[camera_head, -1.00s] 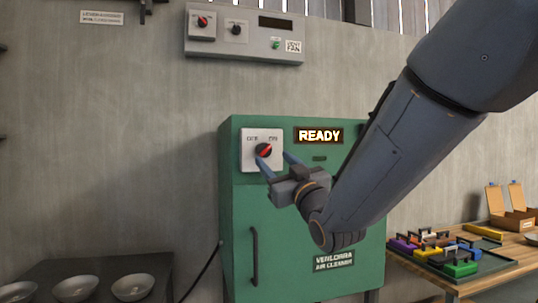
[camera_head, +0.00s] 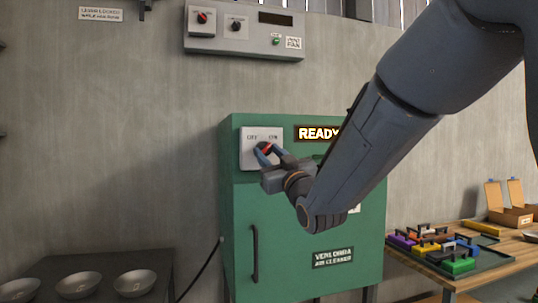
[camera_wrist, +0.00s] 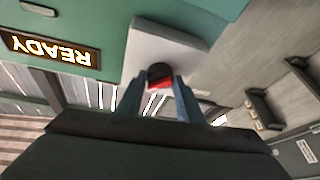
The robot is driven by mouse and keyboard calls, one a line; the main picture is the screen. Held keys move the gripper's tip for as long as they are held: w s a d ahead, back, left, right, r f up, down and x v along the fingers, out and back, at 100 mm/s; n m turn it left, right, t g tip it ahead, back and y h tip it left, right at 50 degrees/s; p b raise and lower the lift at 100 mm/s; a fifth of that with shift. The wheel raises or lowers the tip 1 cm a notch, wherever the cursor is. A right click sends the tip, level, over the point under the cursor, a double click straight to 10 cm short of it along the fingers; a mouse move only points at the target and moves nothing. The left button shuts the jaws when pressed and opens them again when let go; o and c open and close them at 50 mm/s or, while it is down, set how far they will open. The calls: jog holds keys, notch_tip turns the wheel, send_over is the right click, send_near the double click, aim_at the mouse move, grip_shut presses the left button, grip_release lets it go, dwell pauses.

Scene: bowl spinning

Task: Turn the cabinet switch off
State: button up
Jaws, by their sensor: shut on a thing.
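The green cabinet (camera_head: 300,215) stands against the wall with a lit READY display (camera_head: 316,133) on its upper front. The switch is a dark knob with a red mark (camera_head: 265,147) on a white plate (camera_head: 249,158) at the cabinet's upper left. In the head view my gripper (camera_head: 267,151) reaches the knob from the right and is shut on it. The wrist view shows the knob (camera_wrist: 160,75) between the two blue fingertips, with its red part facing the gripper. The fingers partly hide the knob, so its exact angle is hard to read.
A grey control box (camera_head: 244,31) with knobs is on the wall above. A dark table with bowls (camera_head: 78,285) stands at lower left. A wooden table with a tray of coloured padlock-like blocks (camera_head: 450,252) and cardboard boxes (camera_head: 510,205) is at right.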

jog(key=shift+n, duration=0.4)
jog(key=n+b, duration=0.1)
jog(key=n+g+y, duration=0.1)
jog(key=n, duration=0.1)
jog(key=n+g+y+b, duration=0.1)
jog(key=shift+w+d+r+n+b, duration=0.1)
jog(key=shift+d+n+b, duration=0.2)
jog(key=shift+n, duration=0.1)
jog(key=n, duration=0.2)
jog(key=n+g, duration=0.2)
jog(key=n, duration=0.1)
jog(key=shift+d+r+n+y+b, duration=0.1)
jog(key=shift+r+n+y+b, duration=0.2)
jog(key=shift+b, duration=0.05)
jog(key=n+g, duration=0.1)
jog(key=n, duration=0.1)
jog(key=n+g+p, duration=0.1)
jog(key=n, duration=0.1)
jog(key=shift+r+n, duration=0.3)
jog(key=shift+r, duration=0.05)
jog(key=n+g+h+p, duration=0.1)
jog(key=n+h+p, duration=0.1)
jog(key=n+p, duration=0.1)
jog(key=shift+r+n, duration=0.2)
jog(key=shift+n, duration=0.3)
jog(key=o, duration=1)
jog(key=shift+f+g, duration=0.1)
jog(key=shift+g, duration=0.2)
